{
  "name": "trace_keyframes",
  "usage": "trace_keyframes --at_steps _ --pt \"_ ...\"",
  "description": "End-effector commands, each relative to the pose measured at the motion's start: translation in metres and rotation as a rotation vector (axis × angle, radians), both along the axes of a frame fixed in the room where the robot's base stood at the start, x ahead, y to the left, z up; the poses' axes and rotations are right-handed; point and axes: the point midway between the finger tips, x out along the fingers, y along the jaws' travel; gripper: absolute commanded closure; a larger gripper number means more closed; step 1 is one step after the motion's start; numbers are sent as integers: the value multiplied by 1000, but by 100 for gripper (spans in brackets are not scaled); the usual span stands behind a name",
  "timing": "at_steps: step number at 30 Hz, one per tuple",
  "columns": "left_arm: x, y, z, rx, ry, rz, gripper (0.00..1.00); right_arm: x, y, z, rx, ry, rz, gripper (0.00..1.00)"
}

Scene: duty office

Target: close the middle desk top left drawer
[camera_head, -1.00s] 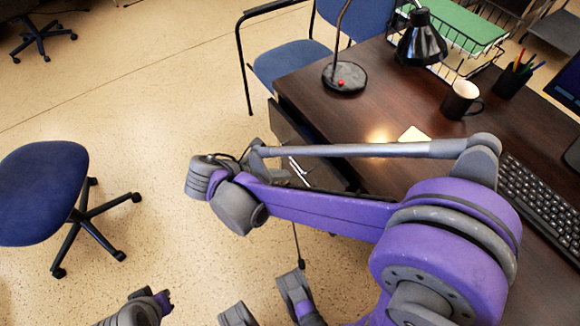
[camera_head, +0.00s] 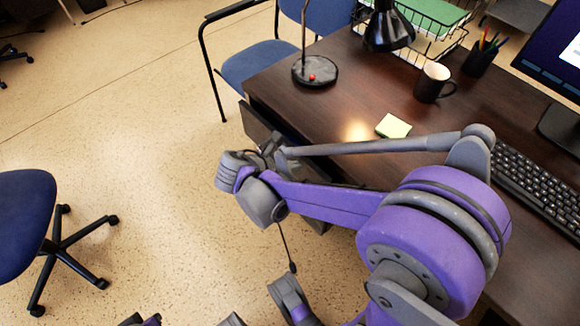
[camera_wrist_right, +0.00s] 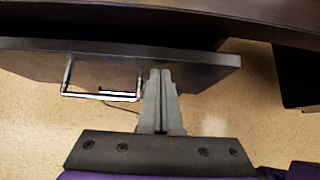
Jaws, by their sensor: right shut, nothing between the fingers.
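The middle desk (camera_head: 330,105) has a dark brown top. Its top left drawer (camera_head: 259,123) sticks out from under the desk's left edge in the head view. In the right wrist view the drawer front (camera_wrist_right: 195,73) stands out from the desk edge, with a dark gap behind it. Its bar handle (camera_wrist_right: 100,96) is on the left. My right gripper (camera_wrist_right: 160,76) is shut and empty, its fingertips at the drawer front, right of the handle; I cannot tell whether they touch. In the head view my right wrist partly hides the drawer. My left gripper is not in view.
A desk lamp (camera_head: 315,72), sticky notes (camera_head: 393,126), a mug (camera_head: 433,83), a pen cup (camera_head: 480,60) and a keyboard (camera_head: 535,190) are on the desk. A blue chair (camera_head: 262,62) stands beyond it. A swivel chair (camera_head: 22,215) is at left. The floor between is clear.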

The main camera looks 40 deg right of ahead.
Motion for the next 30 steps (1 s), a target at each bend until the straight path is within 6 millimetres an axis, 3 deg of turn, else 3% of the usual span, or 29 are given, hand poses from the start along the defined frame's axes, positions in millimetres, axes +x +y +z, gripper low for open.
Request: trace_keyframes --at_steps 5,15,30 --pt "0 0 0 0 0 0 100 0 -2 0 0 0 -1 100" --pt "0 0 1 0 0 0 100 4 -47 0 -1 -2 -3 100" --pt "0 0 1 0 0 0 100 5 -49 1 -7 0 -4 100"
